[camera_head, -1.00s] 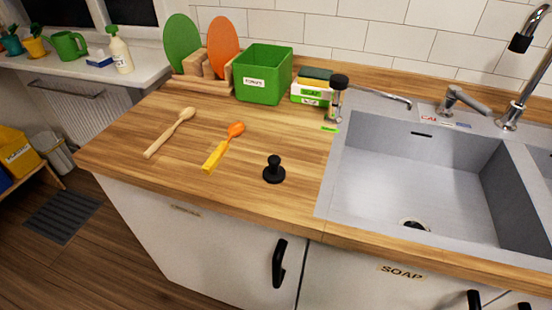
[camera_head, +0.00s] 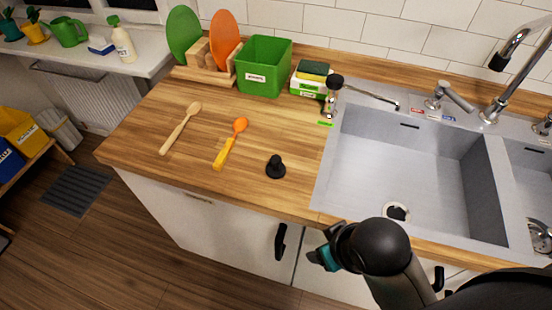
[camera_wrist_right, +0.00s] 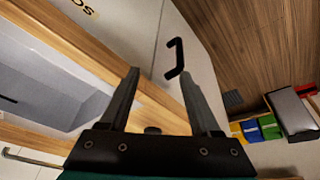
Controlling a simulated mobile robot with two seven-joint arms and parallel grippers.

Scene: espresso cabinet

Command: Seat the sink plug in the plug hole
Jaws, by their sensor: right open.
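The black sink plug (camera_head: 275,168) stands upright on the wooden counter, left of the sink (camera_head: 405,185). It has a round base and a knob on top. The plug hole (camera_head: 397,211) is in the floor of the left basin, near its front. My right arm reaches in from the lower right, and my right gripper (camera_head: 322,256) is in front of the cabinet, below the counter edge and apart from the plug. In the right wrist view my right gripper (camera_wrist_right: 165,85) is open with nothing between its fingertips. My left gripper is not in view.
A yellow-and-orange spoon (camera_head: 231,143) and a wooden spoon (camera_head: 180,127) lie left of the plug. A green bin (camera_head: 263,68), a sponge box (camera_head: 311,78) and a soap pump (camera_head: 333,95) stand behind. The counter around the plug is clear.

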